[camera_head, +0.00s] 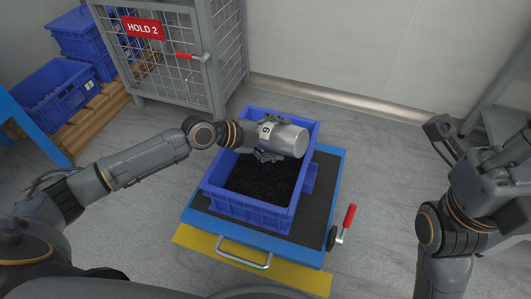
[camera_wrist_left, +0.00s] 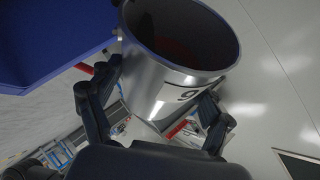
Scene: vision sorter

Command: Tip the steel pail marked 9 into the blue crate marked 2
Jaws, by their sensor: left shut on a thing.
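The steel pail (camera_head: 287,140), marked 9, lies tilted on its side above the blue crate. My left gripper (camera_head: 262,148) is shut on it. In the left wrist view the pail (camera_wrist_left: 165,85) sits between the two fingers (camera_wrist_left: 155,112); its open mouth shows a dark, reddish inside, and I cannot tell what is in it. The blue crate (camera_head: 245,213) stands open below, with dark granular material inside. No number shows on its visible walls. A blue edge at the upper left of the wrist view may be the crate. My right gripper (camera_head: 483,135) is empty, fingers apart, at the right.
The crate stands on a blue-framed cart (camera_head: 325,205) with a dark top, a metal handle and a red-gripped lever (camera_head: 348,217). A wire cage (camera_head: 175,60) with a red HOLD 2 sign stands behind. Blue bins (camera_head: 60,92) sit on a pallet at left. The floor right of the cart is clear.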

